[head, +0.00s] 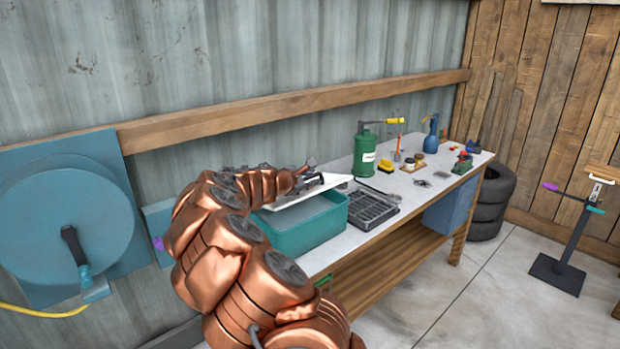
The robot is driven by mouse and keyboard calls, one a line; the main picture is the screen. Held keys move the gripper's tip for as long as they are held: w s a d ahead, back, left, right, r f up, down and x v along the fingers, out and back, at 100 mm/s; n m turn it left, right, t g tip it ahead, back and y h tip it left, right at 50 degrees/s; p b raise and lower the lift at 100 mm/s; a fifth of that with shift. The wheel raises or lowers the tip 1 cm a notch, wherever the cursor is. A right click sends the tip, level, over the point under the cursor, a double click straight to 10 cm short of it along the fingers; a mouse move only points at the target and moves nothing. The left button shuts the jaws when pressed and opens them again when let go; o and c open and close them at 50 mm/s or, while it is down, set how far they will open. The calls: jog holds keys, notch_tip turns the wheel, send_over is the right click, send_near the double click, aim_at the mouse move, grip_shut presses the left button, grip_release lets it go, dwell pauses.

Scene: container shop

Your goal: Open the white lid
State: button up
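The white lid (322,189) is a thin flat panel above a teal box (308,234) on the workbench. It is tilted, and a gap shows between it and the front rim of the box. My copper-coloured arm crosses in front and hides the left part of the lid and box. My gripper (308,177) is small and dark in the head view, at the lid's upper side. It looks close to or touching the lid. Its fingers are too small and overlapped to tell whether they are open or shut.
The white-topped workbench (423,191) carries a black slotted tray (368,207) right of the box, a green canister (366,153), a blue bottle (432,137) and small tools. Stacked tires (490,205) and a black stand (566,250) are at right. A blue reel (70,215) hangs at left.

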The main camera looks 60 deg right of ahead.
jog(key=shift+c, duration=0.2)
grip_shut()
jog(key=shift+r, duration=0.1)
